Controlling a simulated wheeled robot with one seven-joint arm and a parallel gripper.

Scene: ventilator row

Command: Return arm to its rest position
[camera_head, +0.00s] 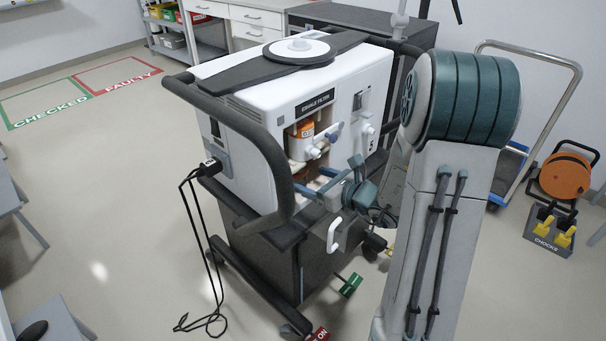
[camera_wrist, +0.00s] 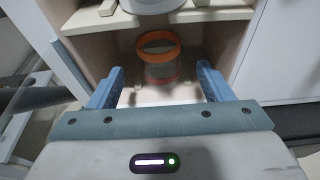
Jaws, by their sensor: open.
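My gripper (camera_head: 318,184) is in front of the open bay of the white ventilator (camera_head: 250,105), below the "EXHALE FILTER" label. In the wrist view my gripper (camera_wrist: 159,72) has its two blue fingers wide apart with nothing clasped between them. A clear round part with an orange rim (camera_wrist: 158,47) stands in the bay beyond the fingertips, apart from them. In the head view an orange-and-white canister (camera_head: 304,130) shows in the upper bay. My arm is stretched out, bending down from its teal-banded joint; its far link partly hides the ventilator's right side.
The ventilator stands on a dark wheeled cart (camera_head: 258,255), with a black handle (camera_head: 262,150) curving close to my gripper. A cable (camera_head: 205,265) hangs at left. A trolley (camera_head: 520,150), orange reel (camera_head: 566,175) and chocks box (camera_head: 550,230) stand right. Left floor has clear room.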

